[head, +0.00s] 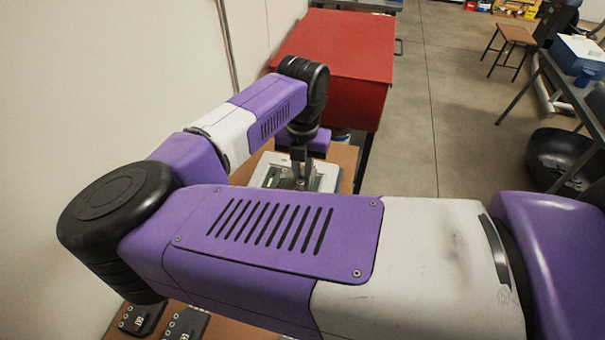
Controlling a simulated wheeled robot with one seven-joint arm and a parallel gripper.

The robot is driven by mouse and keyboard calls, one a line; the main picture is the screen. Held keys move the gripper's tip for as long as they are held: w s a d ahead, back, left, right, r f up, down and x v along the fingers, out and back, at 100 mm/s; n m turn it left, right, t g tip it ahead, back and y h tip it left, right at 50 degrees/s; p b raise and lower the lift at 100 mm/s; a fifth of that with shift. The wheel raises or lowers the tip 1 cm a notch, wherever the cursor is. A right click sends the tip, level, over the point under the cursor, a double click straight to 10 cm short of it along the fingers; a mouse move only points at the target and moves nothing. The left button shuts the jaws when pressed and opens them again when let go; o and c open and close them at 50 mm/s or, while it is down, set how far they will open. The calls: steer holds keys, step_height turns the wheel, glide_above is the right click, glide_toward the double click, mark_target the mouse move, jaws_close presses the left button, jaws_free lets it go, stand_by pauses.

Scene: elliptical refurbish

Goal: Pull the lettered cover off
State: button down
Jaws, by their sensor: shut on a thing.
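A pale, boxy unit (326,177) with a greenish inside sits on the brown bench beyond my forearm. My gripper (303,180) points down over the middle of this unit. It is shut on a small part there, which looks like the cover. The fingertips and the held part are small and partly hidden, so I cannot read any letters on it or tell whether it is still seated. My own arm hides the near side of the unit and much of the bench.
A brown bench (348,158) runs under my arm along the left wall. Black units (142,318) with pale markings lie at its near end. A red cabinet (345,45) stands close behind. Grey floor (440,120) is clear to the right, before a table and black tub (560,155).

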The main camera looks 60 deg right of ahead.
steer(key=shift+r, duration=1.85)
